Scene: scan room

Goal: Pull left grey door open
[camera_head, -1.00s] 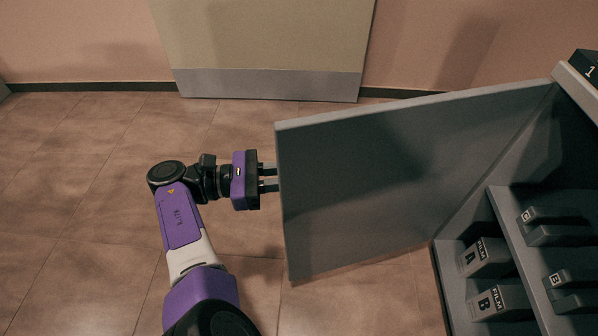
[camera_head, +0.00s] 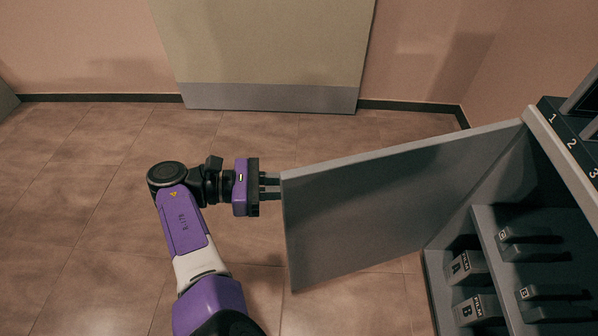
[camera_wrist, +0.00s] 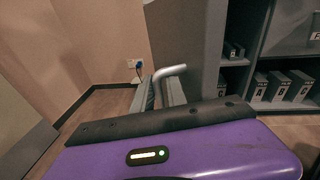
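The left grey door (camera_head: 370,215) stands swung wide out from the grey cabinet, its inner face toward the head camera. My gripper (camera_head: 270,189) is at the door's free edge, fingers reaching around to its outer side. In the wrist view, a bent metal handle (camera_wrist: 170,72) on the door (camera_wrist: 187,35) runs down between the two fingers (camera_wrist: 160,95). The fingers appear closed around the handle, though the purple gripper body hides the exact contact. The handle is hidden behind the door in the head view.
The cabinet's open shelves (camera_head: 485,255) hold several grey film boxes (camera_head: 470,267) and labelled items. A dark numbered panel (camera_head: 575,140) sits on top. A beige panel (camera_head: 270,50) stands against the back wall. The tiled floor left of the door is clear.

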